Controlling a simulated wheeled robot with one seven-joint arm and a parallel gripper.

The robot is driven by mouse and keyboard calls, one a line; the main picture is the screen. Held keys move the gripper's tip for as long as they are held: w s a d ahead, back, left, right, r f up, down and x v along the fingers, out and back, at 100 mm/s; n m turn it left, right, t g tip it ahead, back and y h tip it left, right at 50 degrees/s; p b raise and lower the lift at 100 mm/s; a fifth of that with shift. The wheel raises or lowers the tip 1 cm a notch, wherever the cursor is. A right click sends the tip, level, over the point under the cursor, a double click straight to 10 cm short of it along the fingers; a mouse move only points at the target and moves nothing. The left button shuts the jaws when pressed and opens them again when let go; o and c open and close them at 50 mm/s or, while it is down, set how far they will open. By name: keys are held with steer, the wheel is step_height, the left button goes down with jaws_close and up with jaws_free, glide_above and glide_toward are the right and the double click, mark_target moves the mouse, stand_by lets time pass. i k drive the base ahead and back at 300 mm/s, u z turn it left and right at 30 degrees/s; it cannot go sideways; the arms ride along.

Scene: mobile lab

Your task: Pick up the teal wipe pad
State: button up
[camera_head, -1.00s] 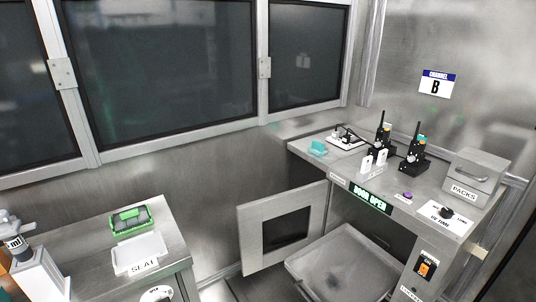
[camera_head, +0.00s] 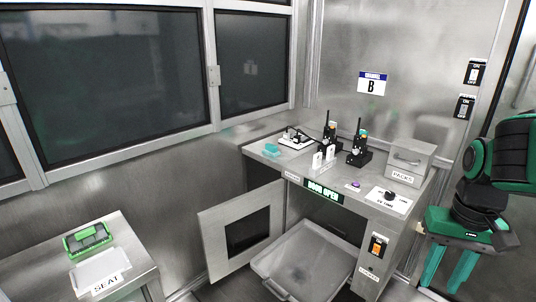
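The teal wipe pad (camera_head: 271,150) lies on the left end of the steel counter (camera_head: 335,177), near its front left edge and beside a white plate. It is small in this view. My gripper (camera_head: 449,272) hangs at the lower right with its green fingers pointing down. The fingers are apart with nothing between them. It is far to the right of the pad and apart from the counter.
Two black radios (camera_head: 357,148) stand behind the pad's right, near a PACKS box (camera_head: 409,162). Below the counter a cabinet door (camera_head: 241,231) hangs open beside a pulled-out tray (camera_head: 304,266). A SEAT bench (camera_head: 82,259) stands at lower left.

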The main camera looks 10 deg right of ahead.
mark_target(270, 150)
steer(key=u, duration=0.05)
steer(key=i, duration=1)
steer(key=z, duration=0.1)
